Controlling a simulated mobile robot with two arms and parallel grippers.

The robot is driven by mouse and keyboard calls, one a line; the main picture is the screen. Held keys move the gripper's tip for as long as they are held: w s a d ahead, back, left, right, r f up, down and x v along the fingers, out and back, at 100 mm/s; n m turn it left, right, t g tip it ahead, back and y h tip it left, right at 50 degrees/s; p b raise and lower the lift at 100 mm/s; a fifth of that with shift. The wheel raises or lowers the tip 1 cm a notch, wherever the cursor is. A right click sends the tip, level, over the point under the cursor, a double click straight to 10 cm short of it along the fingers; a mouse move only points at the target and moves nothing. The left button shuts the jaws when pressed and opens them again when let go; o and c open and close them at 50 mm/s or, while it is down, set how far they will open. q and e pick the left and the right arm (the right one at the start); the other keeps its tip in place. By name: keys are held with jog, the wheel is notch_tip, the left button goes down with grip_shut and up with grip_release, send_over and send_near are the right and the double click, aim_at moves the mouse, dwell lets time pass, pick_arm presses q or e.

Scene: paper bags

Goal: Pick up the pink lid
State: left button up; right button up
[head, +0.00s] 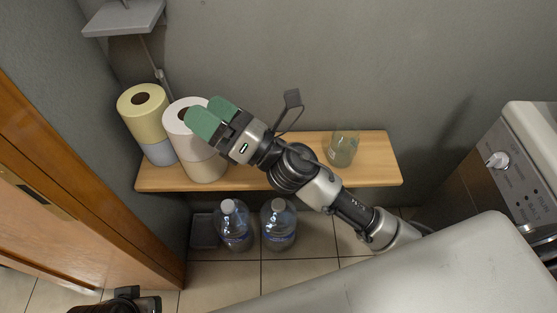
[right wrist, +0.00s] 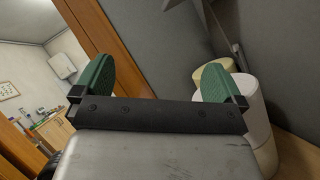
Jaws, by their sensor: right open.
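I see no pink lid in either view. My right gripper (head: 211,115) is open and empty, with green finger pads apart. In the head view it overlaps the white roll stack at the left part of the wooden shelf (head: 372,160). In the right wrist view my right gripper (right wrist: 157,80) shows its pads spread wide with nothing between them. The right pad there overlaps the rolls. The fingers of my left gripper do not show; only a dark part, perhaps of my left arm, shows at the lower left edge of the head view.
A white roll stack (head: 203,165) and a yellow roll (head: 138,115) stand on the shelf's left. A glass jar (head: 343,152) stands further right. Two water bottles (head: 236,228) (head: 279,228) stand on the floor below. A wooden door (head: 90,170) is at left, a white appliance (head: 520,150) at right.

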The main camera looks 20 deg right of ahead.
jog(key=s+a+f+n+g+h, duration=0.1)
jog(key=a+f+n+g, duration=0.25)
jog(key=n+g, duration=0.65)
jog(key=s+a+f+n+g+h, duration=0.15)
jog(key=f+n+g, duration=0.35)
jog(key=n, duration=0.9)
jog(key=w+d+f+n+h, duration=0.2)
jog(key=d+f+n+h, duration=0.1)
jog(key=d+h, duration=0.2)
jog(key=w+d+f+n+h, duration=0.3)
jog(key=d+f+h, duration=0.1)
jog(key=d, duration=0.3)
jog(key=w+d+f+n+h+b, duration=0.1)
jog(key=w+d+f+n+h, duration=0.2)
jog(key=d+f+h, duration=0.1)
jog(key=shift+d+g+h, duration=0.3)
jog(key=shift+d+h, duration=0.55)
jog(key=shift+d, duration=0.25)
notch_tip(320, 180, down, 5)
jog(key=shift+d+r+b, duration=0.1)
jog(key=shift+b, duration=0.4)
jog(key=shift+f, duration=0.55)
jog(key=c, duration=1)
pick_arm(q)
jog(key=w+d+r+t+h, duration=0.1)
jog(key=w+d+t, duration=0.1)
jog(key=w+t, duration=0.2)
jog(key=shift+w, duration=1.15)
